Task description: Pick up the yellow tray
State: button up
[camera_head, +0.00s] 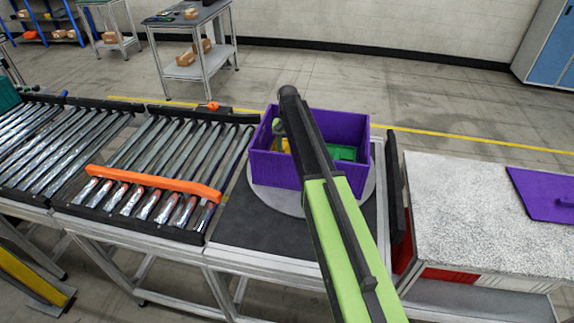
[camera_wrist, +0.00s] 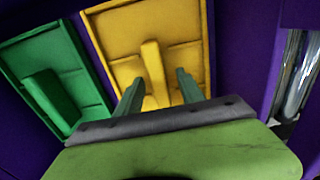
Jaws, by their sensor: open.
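The yellow tray (camera_wrist: 185,35) lies in the purple crate (camera_wrist: 237,50) in the wrist view, with a raised yellow handle (camera_wrist: 156,72) along its middle. My gripper (camera_wrist: 158,82) is open, with one finger to each side of the lower part of that handle. I cannot tell how far down the fingers reach. In the head view only a small piece of the yellow tray (camera_head: 285,146) shows, left of my arm. The crate (camera_head: 275,172) stands on a round grey plate (camera_head: 259,193). My arm hides the middle of the crate and my gripper there.
A green tray (camera_wrist: 68,60) with a green handle lies left of the yellow one. A roller conveyor (camera_head: 150,150) with an orange bar (camera_head: 153,183) is left of the crate. A speckled block (camera_head: 470,190) with a purple panel (camera_head: 545,193) is to the right.

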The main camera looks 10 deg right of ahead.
aim_at(288, 150)
jog(key=shift+f, duration=0.65)
jog(key=shift+r, duration=0.2)
grip_shut()
notch_tip(288, 150, up, 18)
jog(key=p, duration=1.8)
